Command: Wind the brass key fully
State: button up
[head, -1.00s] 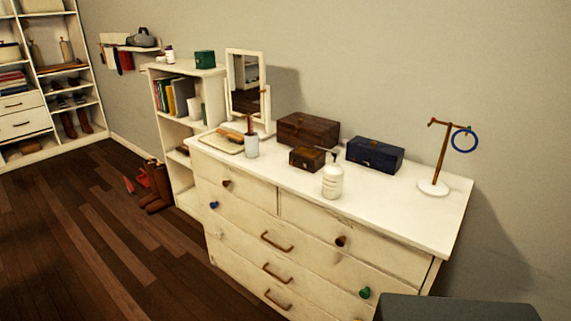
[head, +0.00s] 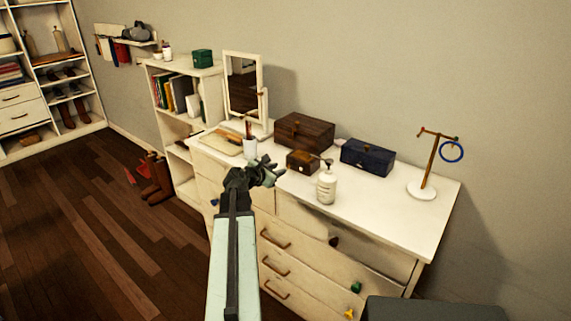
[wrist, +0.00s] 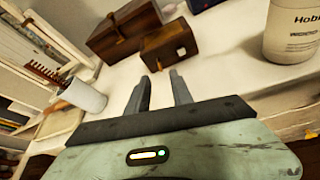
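A small brown wooden box (head: 302,161) sits on the white dresser top, in front of a larger dark wooden chest (head: 304,132). My gripper (head: 272,172) reaches over the front of the dresser, left of and short of the small box. In the wrist view my gripper (wrist: 160,78) is open, its two fingers apart with nothing between them.
A white pump bottle (head: 326,187) stands right of the small box. A cup with a brush (head: 250,148), a mirror (head: 243,90), a blue box (head: 367,157) and a stand with a blue ring (head: 430,165) share the dresser top. Its right front is clear.

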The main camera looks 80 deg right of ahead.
aim_at(287, 175)
jog(key=b+x, duration=0.3)
jog(key=x, duration=0.4)
jog(key=shift+d+f, duration=0.1)
jog(key=shift+f, duration=0.1)
jog(key=shift+s+d, duration=0.15)
jog(key=shift+d, duration=0.1)
grip_shut()
